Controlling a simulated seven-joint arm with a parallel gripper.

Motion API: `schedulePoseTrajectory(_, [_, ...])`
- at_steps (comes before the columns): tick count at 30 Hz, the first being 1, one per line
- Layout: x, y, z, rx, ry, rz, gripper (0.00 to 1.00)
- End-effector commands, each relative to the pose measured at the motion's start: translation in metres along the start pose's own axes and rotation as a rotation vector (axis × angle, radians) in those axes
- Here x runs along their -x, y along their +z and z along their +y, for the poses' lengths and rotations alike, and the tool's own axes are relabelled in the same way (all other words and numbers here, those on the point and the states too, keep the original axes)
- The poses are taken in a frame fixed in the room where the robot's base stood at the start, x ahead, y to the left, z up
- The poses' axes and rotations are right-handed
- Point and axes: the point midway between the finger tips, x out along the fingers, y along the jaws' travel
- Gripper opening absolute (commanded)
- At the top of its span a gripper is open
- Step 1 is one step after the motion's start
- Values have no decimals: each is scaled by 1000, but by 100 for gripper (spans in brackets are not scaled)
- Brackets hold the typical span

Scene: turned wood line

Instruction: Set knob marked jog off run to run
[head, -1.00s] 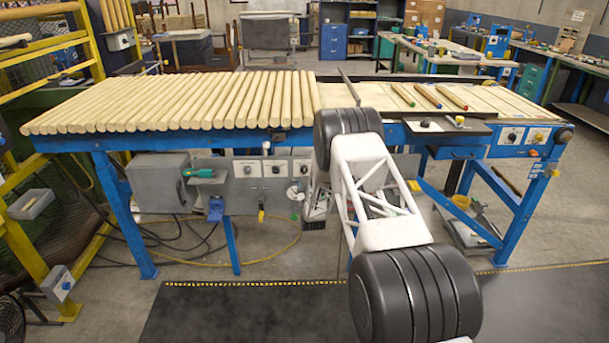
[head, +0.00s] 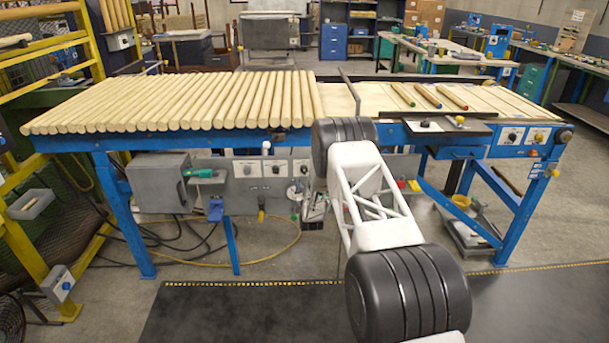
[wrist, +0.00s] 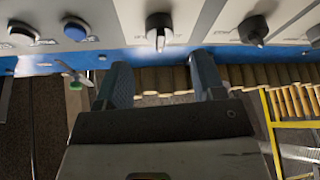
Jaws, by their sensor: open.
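In the wrist view my gripper (wrist: 160,62) is open, with two dark fingers reaching toward a pale control panel. A black knob (wrist: 159,27) on a white plate lies just beyond the gap between the fingertips, and nothing is between the fingers. A second dark knob (wrist: 253,29) sits on a plate to its right. The lettering is too small or cut off to read, so I cannot tell which knob is marked jog off run. In the head view knob plates (head: 247,170) show under the table; my gripper's fingers are not clear there.
The blue table (head: 110,150) carries a row of wooden rods (head: 190,100). A grey box (head: 158,180) and a yellow hose (head: 290,245) are left of my arm.

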Motion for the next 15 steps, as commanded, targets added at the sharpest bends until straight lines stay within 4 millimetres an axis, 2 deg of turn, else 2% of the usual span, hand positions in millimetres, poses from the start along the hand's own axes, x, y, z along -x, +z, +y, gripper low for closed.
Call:
schedulePoseTrajectory(9, [-38,0,0,0,0,1,63])
schedulePoseTrajectory(15, [-52,0,0,0,0,1,63])
